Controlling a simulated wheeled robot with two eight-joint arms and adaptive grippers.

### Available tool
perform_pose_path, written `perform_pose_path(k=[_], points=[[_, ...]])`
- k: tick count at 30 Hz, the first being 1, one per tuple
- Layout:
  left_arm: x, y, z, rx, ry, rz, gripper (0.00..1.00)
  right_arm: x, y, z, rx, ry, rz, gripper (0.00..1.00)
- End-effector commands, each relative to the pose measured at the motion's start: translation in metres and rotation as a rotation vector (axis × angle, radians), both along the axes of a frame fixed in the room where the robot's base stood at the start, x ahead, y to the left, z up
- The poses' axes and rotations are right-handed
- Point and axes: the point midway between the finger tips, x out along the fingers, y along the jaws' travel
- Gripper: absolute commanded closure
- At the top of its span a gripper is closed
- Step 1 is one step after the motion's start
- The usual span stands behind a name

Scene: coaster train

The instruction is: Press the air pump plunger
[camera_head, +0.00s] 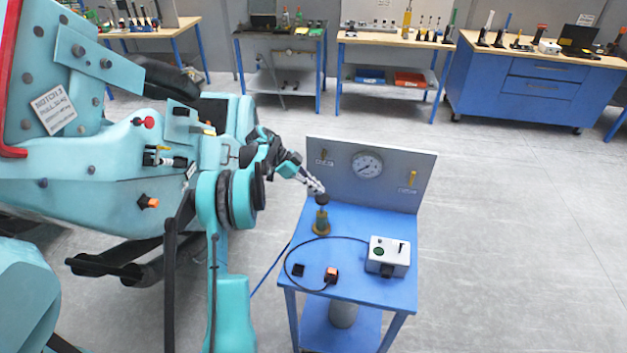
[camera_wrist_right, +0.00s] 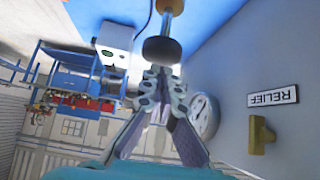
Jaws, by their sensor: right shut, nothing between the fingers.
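The air pump (camera_head: 321,222) stands upright on the blue cart, a brass body with a dark round plunger knob (camera_head: 322,199) on top. My right gripper (camera_head: 319,188) is shut and empty, its grey fingertips just above the knob. In the right wrist view the gripper (camera_wrist_right: 160,75) points at the dark knob (camera_wrist_right: 161,50), with the tips right at its edge. I cannot tell whether they touch it. The brass part of the pump (camera_wrist_right: 172,6) shows beyond the knob at the top edge. My left gripper is not in view.
The blue cart (camera_head: 345,222) has a grey back panel (camera_head: 400,165) with a round gauge (camera_head: 367,165) and a yellow relief valve (camera_head: 412,178). A grey box (camera_head: 388,254), a cable and an orange-topped switch (camera_head: 331,274) lie on the cart. Workbenches line the wall. Floor to the right is clear.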

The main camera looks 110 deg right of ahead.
Motion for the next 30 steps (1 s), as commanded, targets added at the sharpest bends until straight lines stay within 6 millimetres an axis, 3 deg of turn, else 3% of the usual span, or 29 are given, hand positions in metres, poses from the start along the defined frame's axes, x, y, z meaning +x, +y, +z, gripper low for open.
perform_pose_path(k=[15,25,30], points=[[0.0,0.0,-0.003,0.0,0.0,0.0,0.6,0.0,0.0,-0.009,0.0,0.0,0.0,1.0],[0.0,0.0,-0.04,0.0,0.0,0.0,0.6,0.0,0.0,-0.061,0.0,-0.001,-0.001,1.0],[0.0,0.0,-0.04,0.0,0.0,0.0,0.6,0.001,0.0,-0.065,-0.001,-0.003,-0.001,1.0]])
